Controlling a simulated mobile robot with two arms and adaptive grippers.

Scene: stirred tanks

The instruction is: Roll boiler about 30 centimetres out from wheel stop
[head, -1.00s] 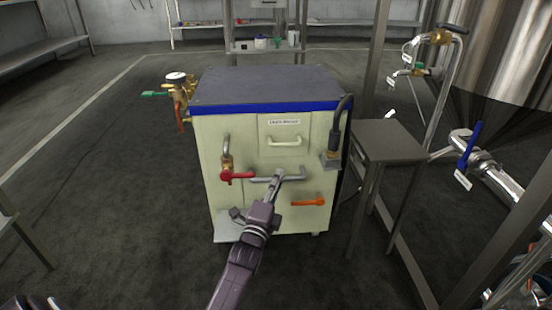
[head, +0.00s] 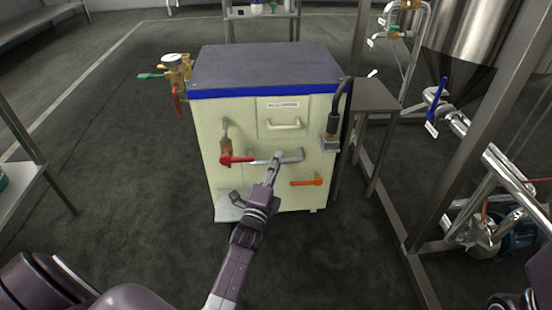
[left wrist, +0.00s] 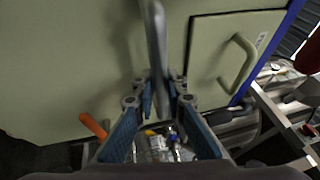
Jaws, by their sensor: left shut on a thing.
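The boiler (head: 265,140) is a cream cabinet with a blue band and a dark grey top. It stands upright on the floor in the middle of the head view; its cream front fills much of the left wrist view (left wrist: 75,70). My left gripper (head: 277,163) is shut on the grey bar handle (head: 293,156) on its front. The bar (left wrist: 157,40) runs between the fingers in the left wrist view. My right gripper is out of view. I cannot make out the wheel stop; the floor behind the boiler is hidden.
A red lever (head: 237,160) and an orange lever (head: 307,182) stick out beside the bar. A gauge with brass valves (head: 174,65) juts out at left. A small grey table (head: 370,95) and frame posts stand close at right. Floor at left is open.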

